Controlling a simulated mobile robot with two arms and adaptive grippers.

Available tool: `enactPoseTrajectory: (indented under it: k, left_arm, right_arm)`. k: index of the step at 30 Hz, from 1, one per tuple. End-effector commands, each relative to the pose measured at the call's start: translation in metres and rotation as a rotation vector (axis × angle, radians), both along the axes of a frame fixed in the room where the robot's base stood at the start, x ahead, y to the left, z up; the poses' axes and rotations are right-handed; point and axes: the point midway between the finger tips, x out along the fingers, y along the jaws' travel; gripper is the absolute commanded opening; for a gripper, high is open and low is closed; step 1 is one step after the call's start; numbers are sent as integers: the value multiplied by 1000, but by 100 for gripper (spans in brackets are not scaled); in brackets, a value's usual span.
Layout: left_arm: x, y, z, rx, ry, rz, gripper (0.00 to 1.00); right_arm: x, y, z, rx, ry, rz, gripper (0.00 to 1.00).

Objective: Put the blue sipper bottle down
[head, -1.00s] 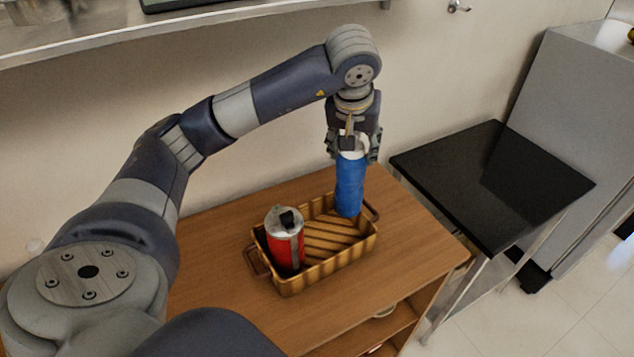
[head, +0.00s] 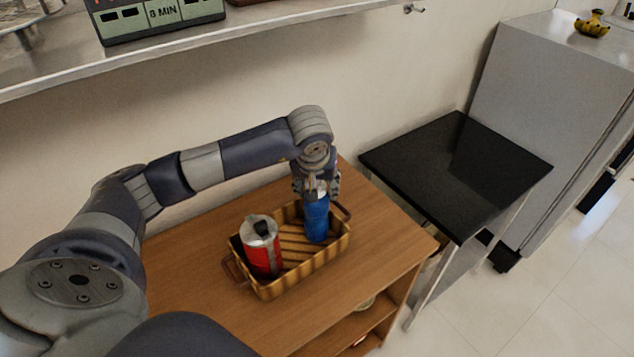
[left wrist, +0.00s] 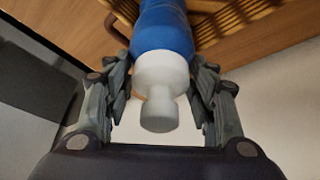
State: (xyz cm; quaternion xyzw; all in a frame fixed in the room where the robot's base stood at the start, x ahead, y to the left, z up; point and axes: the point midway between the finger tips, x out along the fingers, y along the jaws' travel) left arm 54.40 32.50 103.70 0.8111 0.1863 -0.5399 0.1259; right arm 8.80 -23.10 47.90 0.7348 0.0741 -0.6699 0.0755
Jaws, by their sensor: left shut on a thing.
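The blue sipper bottle (head: 316,220) is upright in the right part of a ribbed yellow-brown basket (head: 290,284) in the head view. Its lower end is inside the basket; I cannot tell whether it touches the floor of it. My left gripper (head: 316,190) is above the bottle and shut on its top. In the left wrist view the blue body (left wrist: 163,28) and white cap (left wrist: 160,85) lie between the two fingers of the left gripper (left wrist: 162,85). My right gripper is not in view.
A red and silver canister (head: 262,250) stands in the left part of the basket. The basket rests on a wooden cabinet (head: 190,290). A black-topped table (head: 420,165) stands to the right, and a shelf (head: 250,36) runs along the wall above.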

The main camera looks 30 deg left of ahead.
Motion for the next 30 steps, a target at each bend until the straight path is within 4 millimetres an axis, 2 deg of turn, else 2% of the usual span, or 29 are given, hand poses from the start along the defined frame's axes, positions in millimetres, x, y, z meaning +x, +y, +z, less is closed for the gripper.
enactPoseTrajectory:
  k: [8,9,11,23,26,30]
  left_arm:
    - [0,0,-4,0,-1,0,1]
    - [0,0,-3,-1,1,-1,61]
    - [0,0,-3,0,1,-1,72]
    - [0,0,0,0,1,0,72]
    - [-2,-2,8,-1,-4,-2,72]
    - [-11,-6,32,1,-7,-3,72]
  right_arm:
    - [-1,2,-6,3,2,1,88]
    - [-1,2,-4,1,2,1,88]
    - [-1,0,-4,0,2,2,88]
    - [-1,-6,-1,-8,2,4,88]
    - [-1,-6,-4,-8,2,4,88]
    - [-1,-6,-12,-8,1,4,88]
